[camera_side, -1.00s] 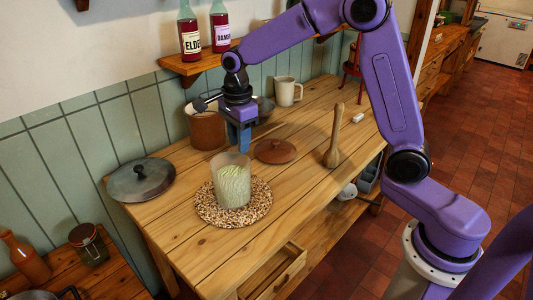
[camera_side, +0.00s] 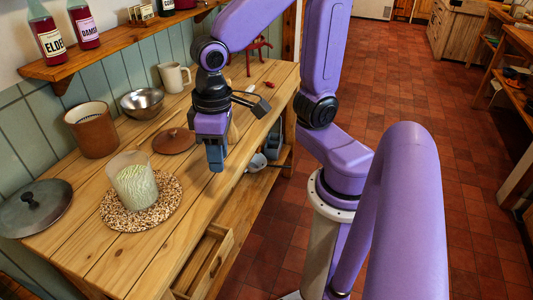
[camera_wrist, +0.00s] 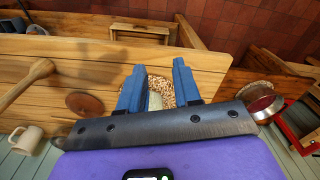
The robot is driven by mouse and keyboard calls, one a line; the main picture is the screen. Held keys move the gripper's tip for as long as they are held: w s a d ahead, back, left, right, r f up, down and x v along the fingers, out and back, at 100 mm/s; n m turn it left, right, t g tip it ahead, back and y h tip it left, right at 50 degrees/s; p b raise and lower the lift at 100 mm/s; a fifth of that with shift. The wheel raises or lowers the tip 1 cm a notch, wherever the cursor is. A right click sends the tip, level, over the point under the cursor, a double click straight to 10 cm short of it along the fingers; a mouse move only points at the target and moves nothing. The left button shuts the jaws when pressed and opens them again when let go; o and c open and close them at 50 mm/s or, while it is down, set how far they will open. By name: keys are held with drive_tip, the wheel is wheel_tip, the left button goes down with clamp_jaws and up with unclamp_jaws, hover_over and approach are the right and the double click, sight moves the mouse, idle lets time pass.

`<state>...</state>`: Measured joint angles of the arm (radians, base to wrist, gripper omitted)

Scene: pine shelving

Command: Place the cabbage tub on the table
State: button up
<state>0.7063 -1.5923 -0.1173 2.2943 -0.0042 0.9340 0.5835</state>
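The cabbage tub (camera_side: 136,183), a frosted container with pale green shreds inside, stands upright on a round woven mat (camera_side: 168,200) on the pine table (camera_side: 110,250). My gripper (camera_side: 216,160) hangs pointing down to the right of the tub, near the table's front edge and apart from the tub. In the wrist view my gripper (camera_wrist: 158,85) has its two blue fingers spread with a gap between them. Part of the tub (camera_wrist: 154,101) and the mat (camera_wrist: 160,87) shows through that gap, farther off; the fingers hide the rest.
A brown lid (camera_side: 174,141), brown crock (camera_side: 92,130), steel bowl (camera_side: 142,102) and cream mug (camera_side: 174,77) stand behind. A dark lid (camera_side: 35,206) lies at left. A drawer (camera_side: 205,262) is open below the front edge. A wooden pestle (camera_wrist: 25,84) is beside the brown lid.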

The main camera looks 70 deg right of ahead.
drive_tip(key=s+d+f+n, duration=0.1)
drive_tip(key=s+d+n, duration=0.3)
drive_tip(key=s+n, duration=0.4)
drive_tip(key=shift+s+n, duration=0.4)
drive_tip(key=shift+n, duration=0.2)
